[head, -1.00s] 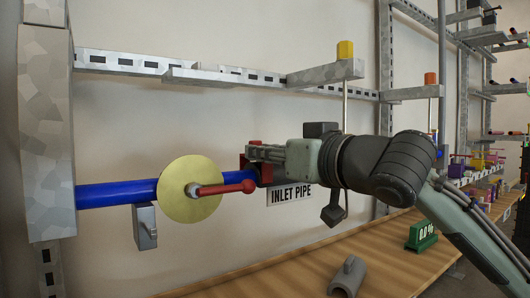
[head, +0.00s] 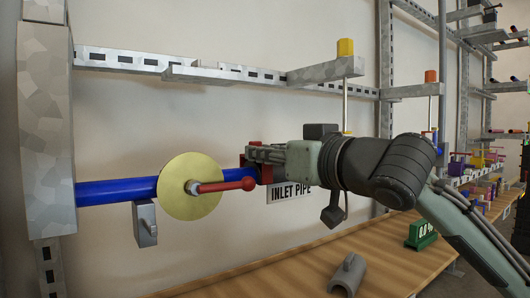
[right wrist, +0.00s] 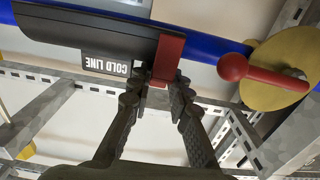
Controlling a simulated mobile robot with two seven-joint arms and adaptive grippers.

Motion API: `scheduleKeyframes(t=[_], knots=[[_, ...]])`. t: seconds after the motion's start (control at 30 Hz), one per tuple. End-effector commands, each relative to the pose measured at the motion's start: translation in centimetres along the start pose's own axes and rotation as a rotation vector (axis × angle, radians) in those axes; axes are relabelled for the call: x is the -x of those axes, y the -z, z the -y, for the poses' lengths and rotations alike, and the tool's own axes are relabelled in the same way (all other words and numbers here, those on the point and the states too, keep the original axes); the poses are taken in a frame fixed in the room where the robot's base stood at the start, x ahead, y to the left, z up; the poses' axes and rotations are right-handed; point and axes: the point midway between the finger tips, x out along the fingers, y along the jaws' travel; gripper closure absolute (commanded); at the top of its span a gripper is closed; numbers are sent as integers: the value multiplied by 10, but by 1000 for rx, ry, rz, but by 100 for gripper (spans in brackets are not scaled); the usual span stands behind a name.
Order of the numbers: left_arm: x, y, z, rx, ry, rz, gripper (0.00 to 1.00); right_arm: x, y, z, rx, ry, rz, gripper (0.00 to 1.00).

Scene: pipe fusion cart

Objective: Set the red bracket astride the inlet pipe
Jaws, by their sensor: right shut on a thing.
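The inlet pipe is a blue pipe (head: 115,192) running along the wall, with a brass disc (head: 187,205) and a red-handled lever (head: 228,186) on it. The red bracket (head: 265,174) is at the pipe just right of the lever knob. In the right wrist view the bracket (right wrist: 170,57) lies across the pipe (right wrist: 208,48), beside a dark grey cylinder (right wrist: 85,35). My right gripper (head: 252,154) is shut on the bracket; its fingers (right wrist: 156,98) close around the bracket's end. I cannot tell whether the bracket is fully seated. My left gripper is out of view.
The INLET PIPE sign (head: 290,194) hangs below the gripper. A grey saddle piece (head: 347,274) and a green display (head: 420,235) stand on the wooden bench (head: 285,268). Metal rails (head: 130,62) run above.

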Motion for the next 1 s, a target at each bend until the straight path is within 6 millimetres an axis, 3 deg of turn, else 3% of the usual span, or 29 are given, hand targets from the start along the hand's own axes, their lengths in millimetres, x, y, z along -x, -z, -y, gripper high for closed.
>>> scheduleKeyframes(t=[0.9,0.93,1.0], knots=[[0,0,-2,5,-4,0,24,0,-3,0,0,0,0,97],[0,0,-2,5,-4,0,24,0,-3,0,0,0,0,80],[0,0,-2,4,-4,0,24,0,-3,0,0,0,0,72]])
